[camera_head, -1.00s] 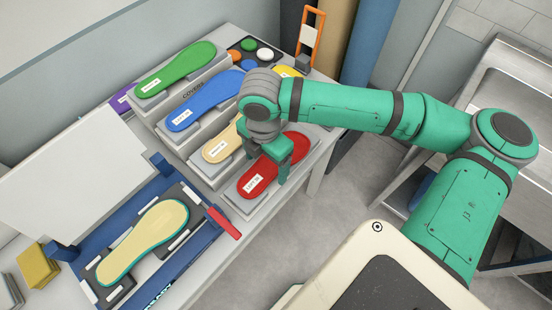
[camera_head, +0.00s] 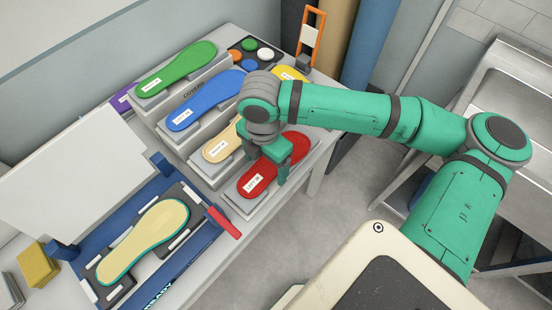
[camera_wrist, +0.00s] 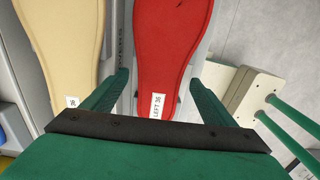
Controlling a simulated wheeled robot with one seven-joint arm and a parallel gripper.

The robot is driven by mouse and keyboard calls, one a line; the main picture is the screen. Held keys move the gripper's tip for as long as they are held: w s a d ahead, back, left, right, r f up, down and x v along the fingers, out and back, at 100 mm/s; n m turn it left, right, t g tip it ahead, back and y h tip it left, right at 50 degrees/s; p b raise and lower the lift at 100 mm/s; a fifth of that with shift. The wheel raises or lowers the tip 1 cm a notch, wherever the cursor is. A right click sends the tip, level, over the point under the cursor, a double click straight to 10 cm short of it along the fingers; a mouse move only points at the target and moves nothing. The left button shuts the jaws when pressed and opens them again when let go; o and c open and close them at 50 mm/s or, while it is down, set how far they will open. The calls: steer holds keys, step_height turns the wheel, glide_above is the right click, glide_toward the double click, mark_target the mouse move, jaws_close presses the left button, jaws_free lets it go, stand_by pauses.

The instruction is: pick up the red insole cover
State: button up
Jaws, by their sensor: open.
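The red insole cover (camera_head: 258,178) lies on the front grey stepped holder, with a white label at its near end. In the wrist view the red cover (camera_wrist: 171,45) lies ahead of my gripper, its label reading LEFT 36. My gripper (camera_head: 283,178) is open and its fingers are at the red cover's middle in the head view. In the wrist view my gripper's fingers (camera_wrist: 161,88) stand on either side of the cover's label end, spread apart, with nothing held between them. I cannot tell whether a finger touches the cover.
A beige cover (camera_head: 220,146), a blue cover (camera_head: 205,100) and a green cover (camera_head: 177,67) lie on the steps behind. A blue press fixture (camera_head: 180,262) with a beige insole (camera_head: 148,238) stands at the left front. The floor (camera_head: 310,215) right of the table is clear.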

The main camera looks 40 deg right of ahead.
steer(key=c, duration=1.1)
steer(key=shift+r, duration=0.2)
